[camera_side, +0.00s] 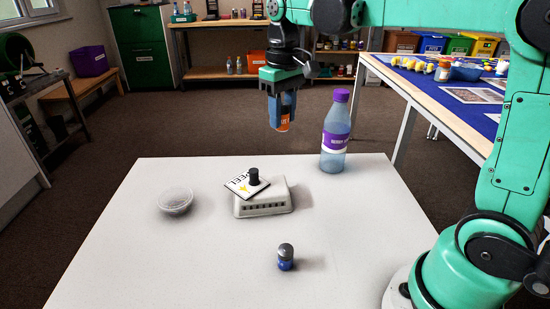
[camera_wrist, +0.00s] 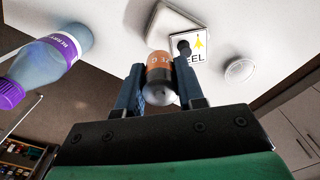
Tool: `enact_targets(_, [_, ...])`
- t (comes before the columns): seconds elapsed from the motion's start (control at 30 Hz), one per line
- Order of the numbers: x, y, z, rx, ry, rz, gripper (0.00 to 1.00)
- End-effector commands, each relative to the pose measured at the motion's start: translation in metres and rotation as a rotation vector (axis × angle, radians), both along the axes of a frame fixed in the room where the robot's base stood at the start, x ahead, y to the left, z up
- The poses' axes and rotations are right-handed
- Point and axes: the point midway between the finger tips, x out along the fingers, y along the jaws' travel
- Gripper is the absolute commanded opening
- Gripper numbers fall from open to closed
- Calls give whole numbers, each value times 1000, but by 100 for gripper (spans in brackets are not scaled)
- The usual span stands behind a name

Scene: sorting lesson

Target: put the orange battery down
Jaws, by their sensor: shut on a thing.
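The orange battery (camera_side: 284,115) has an orange band with pale print and is held upright in my gripper (camera_side: 282,108). In the wrist view the battery (camera_wrist: 159,75) sits between the two blue fingers of my gripper (camera_wrist: 160,88), which are shut on its sides. In the side view the fingers hide part of it. It hangs in the air, above the level of the white table (camera_side: 140,235), near the table's far edge.
A bottle with a purple cap (camera_side: 334,145) stands right of my gripper. A white box (camera_side: 264,204) bears a tilted card (camera_side: 240,184) and a black cylinder (camera_side: 254,177). The table's front left is clear.

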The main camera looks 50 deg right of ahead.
Motion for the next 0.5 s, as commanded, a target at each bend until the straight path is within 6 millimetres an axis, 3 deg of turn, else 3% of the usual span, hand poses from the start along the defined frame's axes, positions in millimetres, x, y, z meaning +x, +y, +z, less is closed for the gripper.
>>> enact_targets(0.27, [-3, 42, -9, 0, 0, 37, 0])
enact_targets(0.5, [17, 24, 0, 0, 0, -9, 0])
